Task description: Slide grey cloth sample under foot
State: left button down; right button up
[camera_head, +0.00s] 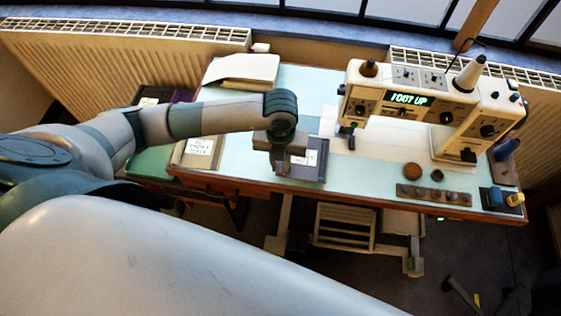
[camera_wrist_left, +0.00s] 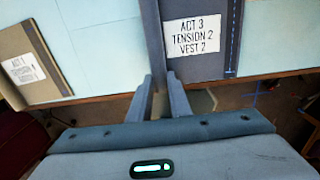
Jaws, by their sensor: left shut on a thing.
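The grey cloth sample (camera_head: 317,172) lies at the front edge of the table, left of the sewing machine (camera_head: 425,100). Its white label reads ACT 3, TENSION 2, VEST 2 in the left wrist view, where the sample (camera_wrist_left: 205,62) has a dashed blue line on its right side. My left gripper (camera_head: 281,166) is shut on the sample's left part; the fingers (camera_wrist_left: 161,85) close around a grey strip of it. The foot (camera_head: 346,131) is at the machine's left end, small and hard to make out. My right gripper is out of view.
A brown labelled sample (camera_head: 200,148) lies left of my gripper. A cream stack (camera_head: 243,70) sits at the back left. A strip with several knobs (camera_head: 433,195) and blue and yellow items (camera_head: 502,198) line the right front. Pale table top (camera_head: 360,170) is free between sample and strip.

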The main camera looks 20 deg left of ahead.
aim_at(303, 159)
pick_arm(q)
jog(key=shift+f+b, duration=0.55)
jog(key=shift+f, duration=0.35)
jog(key=shift+w+d+r, duration=0.15)
jog(key=shift+w+d, duration=0.05)
jog(key=shift+w, duration=0.05)
jog(key=shift+w+d+b, duration=0.25)
jog(key=shift+w+d, duration=0.4)
jog(key=shift+w, duration=0.25)
jog(key=shift+w+d+b, duration=0.25)
jog(key=shift+w+d, duration=0.45)
jog(key=shift+w, duration=0.25)
jog(key=shift+w+d+b, duration=0.25)
jog(key=shift+w+d, duration=0.4)
jog(key=shift+w, duration=0.25)
jog(key=shift+w+a+b, duration=0.2)
jog(key=shift+w+b, duration=0.1)
jog(key=shift+w, duration=0.3)
jog(key=shift+w+a+b, duration=0.15)
jog(key=shift+w+b, duration=0.15)
jog(key=shift+w, duration=0.3)
jog(key=c, duration=1.6)
grip_release()
jog(key=shift+o, duration=0.2)
